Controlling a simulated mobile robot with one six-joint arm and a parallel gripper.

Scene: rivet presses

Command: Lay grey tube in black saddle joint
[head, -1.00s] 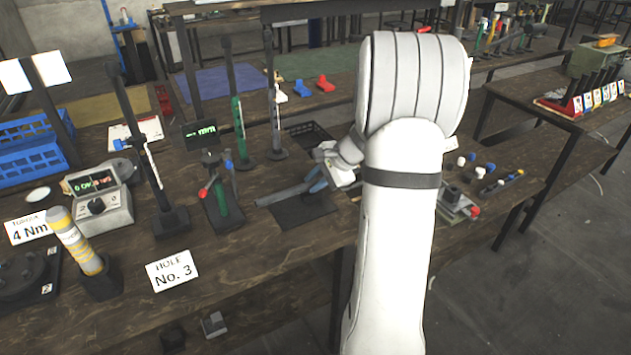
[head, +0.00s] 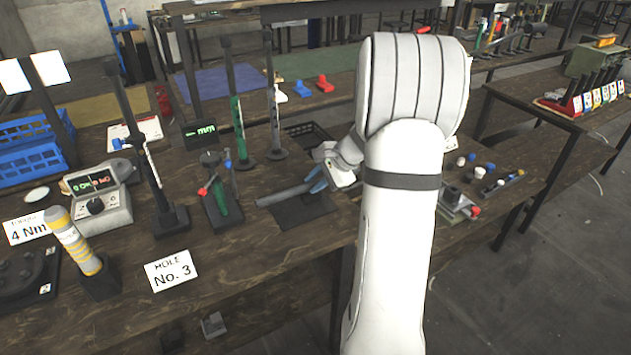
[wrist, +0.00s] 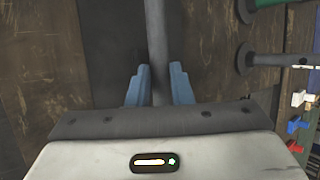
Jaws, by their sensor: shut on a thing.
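The grey tube (head: 285,194) is a straight, plain round bar over the dark mat (head: 306,213) at the front of the bench in the head view. My gripper (head: 318,182), with blue fingers, is shut on its right end. In the wrist view, the tube (wrist: 156,35) runs up the picture from between the two blue fingers (wrist: 159,88). I cannot tell whether the tube touches the mat or is held just above it. I cannot make out the black saddle joint with certainty in either view.
A green-handled press (head: 216,187) stands left of the tube. Tall posts (head: 276,120) stand behind it, with a black mesh tray (head: 308,134) nearby. A "No. 3" card (head: 172,271) is at the front edge. Small knobs (head: 479,172) lie to the right.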

